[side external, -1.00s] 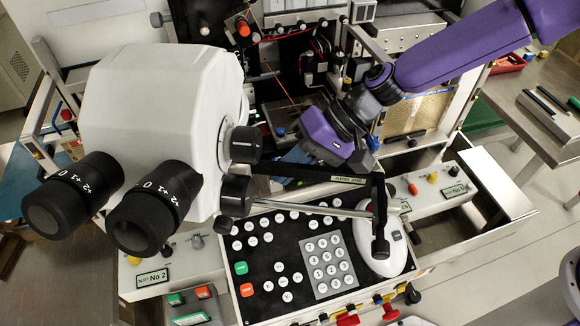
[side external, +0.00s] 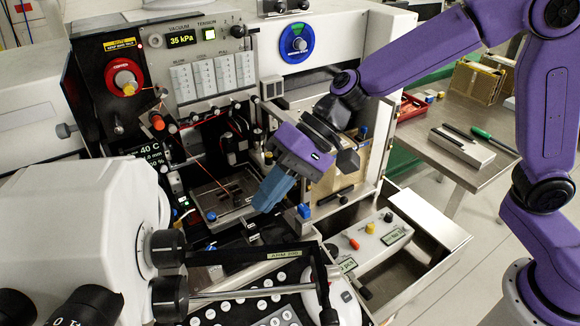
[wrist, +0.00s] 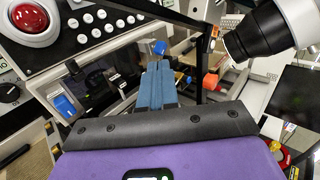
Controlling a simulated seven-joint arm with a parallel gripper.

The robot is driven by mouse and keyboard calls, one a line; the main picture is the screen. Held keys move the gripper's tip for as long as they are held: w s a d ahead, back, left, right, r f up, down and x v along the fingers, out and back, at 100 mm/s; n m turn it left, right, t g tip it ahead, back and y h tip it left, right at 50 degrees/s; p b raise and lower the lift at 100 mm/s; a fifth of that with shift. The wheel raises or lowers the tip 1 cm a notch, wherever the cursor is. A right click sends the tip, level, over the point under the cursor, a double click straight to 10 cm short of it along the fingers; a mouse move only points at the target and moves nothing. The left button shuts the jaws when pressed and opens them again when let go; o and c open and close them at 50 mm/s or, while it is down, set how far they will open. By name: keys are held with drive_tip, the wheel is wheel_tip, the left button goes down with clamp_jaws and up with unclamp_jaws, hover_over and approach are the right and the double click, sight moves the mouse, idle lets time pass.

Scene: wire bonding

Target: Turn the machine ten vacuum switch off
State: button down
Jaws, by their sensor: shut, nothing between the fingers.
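The machine's upper panel, in the side external view, carries a VACUUM label (side external: 178,29) above a lit display (side external: 182,40) reading 35 kPa. A small round control (side external: 155,41) sits left of the display. No machine number ten is readable. My gripper (side external: 264,203) has its blue fingers shut and empty, pointing down in front of the machine, well below and right of that panel. The shut fingers also show in the wrist view (wrist: 157,68).
The white microscope (side external: 75,235) fills the lower left. A dark ARM-labelled bar (side external: 270,255) and the keypad console (side external: 260,305) lie below my gripper. A steel side table (side external: 455,165) stands at the right.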

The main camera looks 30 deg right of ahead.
drive_tip(key=v, duration=0.4)
drive_tip(key=shift+s+d+r, duration=0.1)
drive_tip(key=shift+d+r, duration=0.15)
drive_tip(key=shift+r, duration=0.05)
drive_tip(key=c, duration=1.1)
unclamp_jaws()
drive_tip(key=shift+d+r, duration=0.15)
drive_tip(key=shift+d, duration=0.05)
drive_tip(key=w+a+r+n+g+h, duration=0.1)
drive_tip(key=w+a+r+n+h, duration=0.2)
drive_tip(key=n, duration=1)
drive_tip(key=w+a+r+n+g+h, duration=0.15)
drive_tip(key=w+a+n+h, duration=0.35)
drive_tip(key=n, duration=0.8)
drive_tip(key=s+a+f, duration=0.1)
drive_tip(key=a+f, duration=0.1)
drive_tip(key=f, duration=0.3)
drive_tip(key=s+a+f+y, duration=0.1)
drive_tip(key=s+a+f, duration=0.1)
drive_tip(key=f, duration=0.3)
drive_tip(key=s+a+f+y, duration=0.1)
drive_tip(key=s+a+f, duration=0.1)
drive_tip(key=f, duration=0.4)
drive_tip(key=shift+s, duration=0.15)
clamp_jaws()
